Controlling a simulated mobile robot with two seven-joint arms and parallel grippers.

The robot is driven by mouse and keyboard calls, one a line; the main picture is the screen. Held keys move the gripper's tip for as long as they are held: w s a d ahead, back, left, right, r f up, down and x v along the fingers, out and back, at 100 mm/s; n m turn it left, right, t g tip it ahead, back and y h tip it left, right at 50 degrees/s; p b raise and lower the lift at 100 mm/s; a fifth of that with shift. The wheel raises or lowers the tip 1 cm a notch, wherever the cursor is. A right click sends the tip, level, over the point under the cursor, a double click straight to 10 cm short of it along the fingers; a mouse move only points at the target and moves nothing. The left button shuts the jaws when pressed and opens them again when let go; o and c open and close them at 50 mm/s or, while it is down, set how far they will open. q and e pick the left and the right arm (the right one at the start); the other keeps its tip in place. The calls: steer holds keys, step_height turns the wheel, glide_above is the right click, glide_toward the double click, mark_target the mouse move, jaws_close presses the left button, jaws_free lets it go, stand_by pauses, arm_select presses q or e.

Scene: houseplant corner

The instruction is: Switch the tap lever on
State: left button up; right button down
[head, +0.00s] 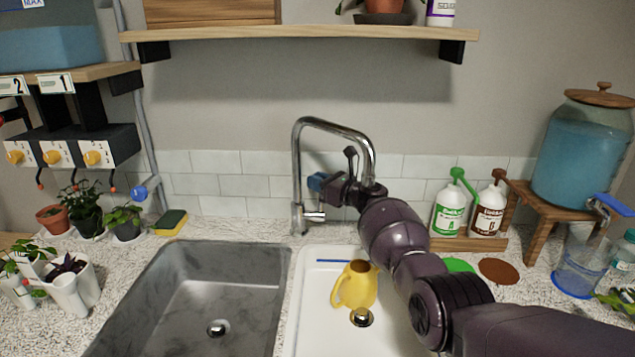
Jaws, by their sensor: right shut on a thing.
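The chrome sink tap (297,165) stands behind the two basins. Its neck arches to the right, and the spout end is partly hidden behind my right wrist. A short chrome side lever (315,216) sticks out to the right at its base. My right gripper (325,184) is beside the tap's upright, above the side lever. I cannot tell whether that piece belongs to the tap lever. No water stream is visible. My left gripper is not in view.
A yellow jug (355,285) stands in the white basin (310,320), left of my right arm. The grey basin (170,310) is empty. Green (450,208) and brown (487,210) bottles stand right of my arm. A blue water dispenser (580,150) is at right.

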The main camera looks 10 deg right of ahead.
steer(key=shift+s+a+f+n+t+y+b, duration=0.15)
steer(key=shift+s+n+t+y+b, duration=0.1)
steer(key=shift+s+n, duration=0.25)
steer(key=shift+s+a+f+n+t+y+b, duration=0.15)
steer(key=shift+s+n+b, duration=0.1)
steer(key=shift+s+n, duration=0.2)
steer(key=s+n+y+b, duration=0.1)
steer(key=s+n+b, duration=0.1)
steer(key=n, duration=0.1)
steer(key=shift+s+a+f+y+b, duration=0.15)
steer(key=shift+s+f+y+b, duration=0.15)
steer(key=shift+f+y+b, duration=0.1)
steer(key=shift+s, duration=0.15)
steer(key=shift+r+n, duration=0.25)
steer(key=shift+n, duration=0.1)
steer(key=c, duration=1.2)
jaws_free()
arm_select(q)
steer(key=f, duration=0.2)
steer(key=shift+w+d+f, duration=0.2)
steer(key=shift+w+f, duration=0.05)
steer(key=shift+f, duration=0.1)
arm_select(e)
steer(key=shift+o, duration=0.6)
steer(key=shift+s, duration=0.1)
